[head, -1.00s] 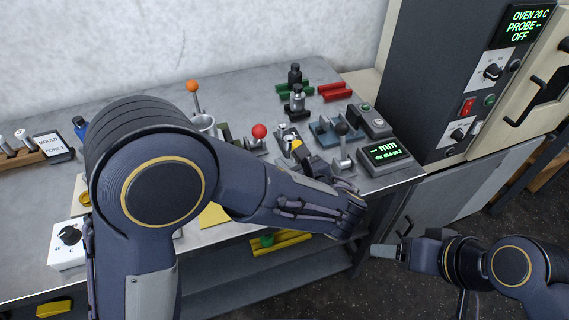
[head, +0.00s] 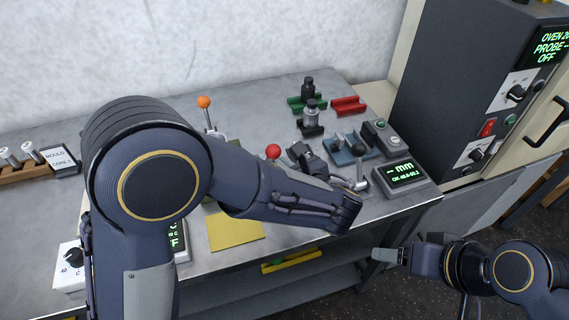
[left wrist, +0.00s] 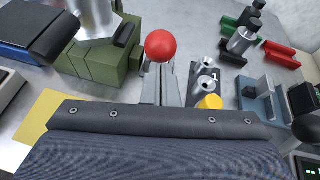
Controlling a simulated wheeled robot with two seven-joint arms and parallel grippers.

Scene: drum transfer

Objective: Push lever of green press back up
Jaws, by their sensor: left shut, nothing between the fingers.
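The green press (left wrist: 92,62) shows in the left wrist view as a green block with a steel cylinder over it. In the head view my left arm mostly hides it. A red-ball lever (left wrist: 160,46) stands just right of the green block; it also shows in the head view (head: 273,151). An orange-ball lever (head: 204,102) stands farther left. I cannot tell for certain which lever belongs to the green press. My left gripper (head: 300,153) is shut and empty, just right of the red ball; contact cannot be made out. My right gripper (head: 388,255) is beyond the bench's front edge.
A blue fixture (head: 347,153), a black-ball lever (head: 359,150) and a mm readout (head: 402,175) stand to the right. Green (head: 306,104) and red (head: 349,105) cradles lie behind. A yellow sheet (head: 236,231) lies at the front.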

